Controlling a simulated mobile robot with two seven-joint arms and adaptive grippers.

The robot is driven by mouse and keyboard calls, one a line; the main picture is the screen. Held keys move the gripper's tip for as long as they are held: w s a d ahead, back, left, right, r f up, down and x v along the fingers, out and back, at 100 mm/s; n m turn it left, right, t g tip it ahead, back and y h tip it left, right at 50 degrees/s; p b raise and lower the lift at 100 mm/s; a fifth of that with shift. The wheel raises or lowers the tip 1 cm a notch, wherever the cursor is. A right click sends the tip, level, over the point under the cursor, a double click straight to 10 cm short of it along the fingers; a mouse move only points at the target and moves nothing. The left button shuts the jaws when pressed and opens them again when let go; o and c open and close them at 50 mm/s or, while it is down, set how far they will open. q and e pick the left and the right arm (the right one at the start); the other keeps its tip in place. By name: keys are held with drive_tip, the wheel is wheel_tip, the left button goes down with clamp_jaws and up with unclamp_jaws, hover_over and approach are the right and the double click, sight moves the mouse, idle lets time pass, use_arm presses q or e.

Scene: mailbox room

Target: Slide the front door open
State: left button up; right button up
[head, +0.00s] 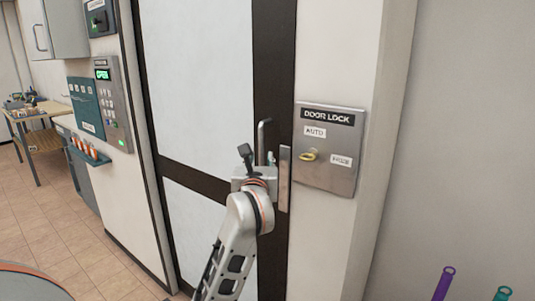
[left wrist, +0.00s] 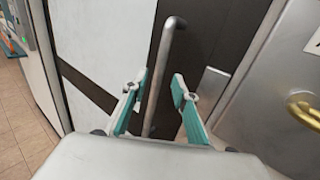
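The front door (head: 200,90) has pale panels in a dark frame and looks closed. A grey vertical bar handle (head: 263,140) stands on its dark right stile; it also shows in the left wrist view (left wrist: 164,65). My left gripper (head: 257,160) is at the handle's lower part, hiding some of it. In the left wrist view its teal-padded fingers (left wrist: 160,92) are spread on either side of the bar. The bar is nearer the left finger, with a clear gap to the right one. Whether the left finger touches it, I cannot tell. My right gripper is not in view.
A metal door lock plate (head: 329,150) with a brass knob (head: 308,156) is on the wall right of the door. Left of the door are a keypad panel (head: 111,105) and a small shelf (head: 88,153). A wooden table (head: 42,140) stands far left.

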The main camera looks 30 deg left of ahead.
sight(261, 153)
use_arm(q)
drive_tip(key=x, duration=0.6)
drive_tip(key=shift+s, duration=0.1)
drive_tip(key=shift+c, duration=0.3)
clamp_jaws()
